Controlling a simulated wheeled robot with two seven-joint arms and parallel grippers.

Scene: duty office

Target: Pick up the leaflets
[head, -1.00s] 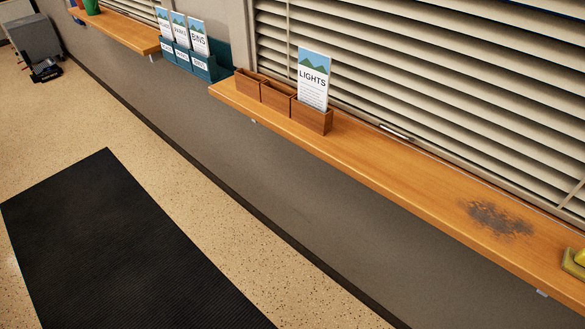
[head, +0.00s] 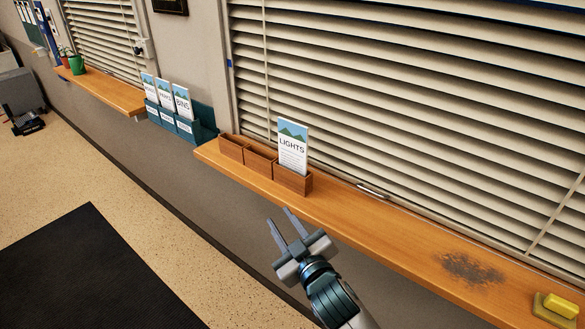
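A white leaflet headed LIGHTS (head: 293,150) stands upright in the right compartment of a brown wooden holder (head: 292,183) on the window ledge. The other two compartments of that holder show no leaflets. More leaflets, one headed BINS (head: 183,103), stand in a teal rack (head: 187,131) on the wall to the left. My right gripper (head: 280,222) is in front of the ledge, below the wooden holder and apart from it. Its two fingers are spread with nothing between them. My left gripper is out of view.
The wooden ledge (head: 375,228) runs along under the blinds, with a dark stain (head: 472,268) and a yellow sponge (head: 560,305) at its right. A second ledge (head: 105,92) with a green pot (head: 77,64) is at far left. A black mat (head: 85,270) lies on the floor.

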